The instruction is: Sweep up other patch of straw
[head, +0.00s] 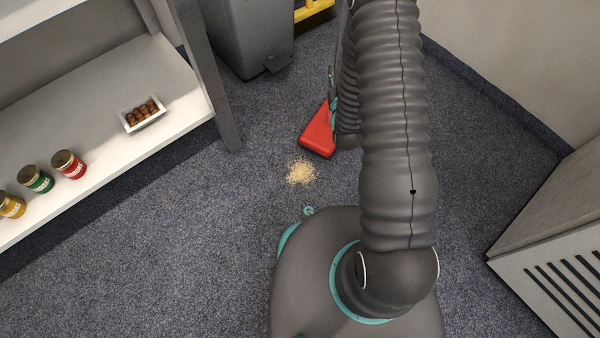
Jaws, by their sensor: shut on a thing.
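A small patch of pale straw (302,172) lies loose on the grey carpet, in front of my base. A red wedge-shaped tool (318,134) is just beyond the patch, slightly to its right and apart from it. My gripper (334,108) shows only as a dark and teal sliver at the tool's upper right. It is shut on the red tool. My arm hides most of the gripper and the tool's right side.
A shelf unit (95,95) on the left holds jars (68,164) and a white tray (131,124) of chestnuts. A grey bin (247,35) stands at the back, near a yellow object (313,10). A slatted cabinet (555,240) is at the right. Carpet is clear left of the straw.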

